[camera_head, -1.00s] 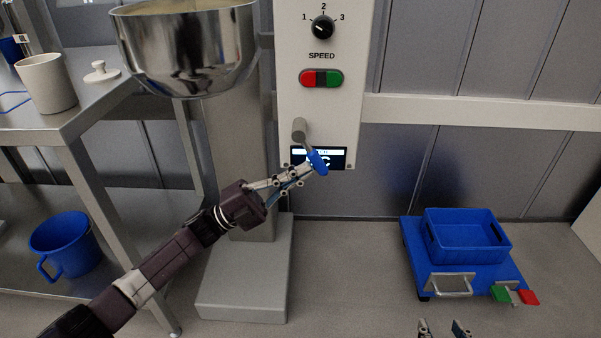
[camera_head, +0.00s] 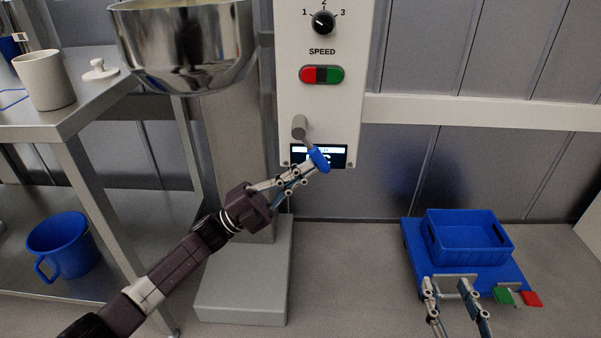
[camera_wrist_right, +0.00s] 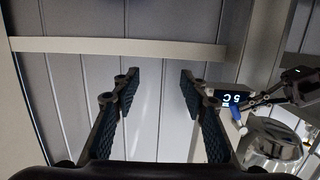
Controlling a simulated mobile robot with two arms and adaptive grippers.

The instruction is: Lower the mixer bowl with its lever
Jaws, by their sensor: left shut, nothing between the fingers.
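The steel mixer bowl (camera_head: 186,50) hangs at the upper left of the head view, in front of the grey mixer column (camera_head: 236,150). The lever, a grey hub (camera_head: 299,127) with a blue handle end (camera_head: 319,158), points down and right in front of the display. My left gripper (camera_head: 312,169) is shut, its fingertips at the blue end, with nothing between the fingers; whether they touch it I cannot tell. My right gripper (camera_head: 450,287) is open and empty at the lower right, and its spread fingers show in the right wrist view (camera_wrist_right: 160,78). The blue lever end (camera_wrist_right: 236,114) also shows there.
A white panel holds a speed knob (camera_head: 323,23) and red and green buttons (camera_head: 321,75). A blue crate (camera_head: 470,248) sits on a blue cart at the right. A steel table (camera_head: 62,128) with a cup stands at the left, a blue jug (camera_head: 63,247) below.

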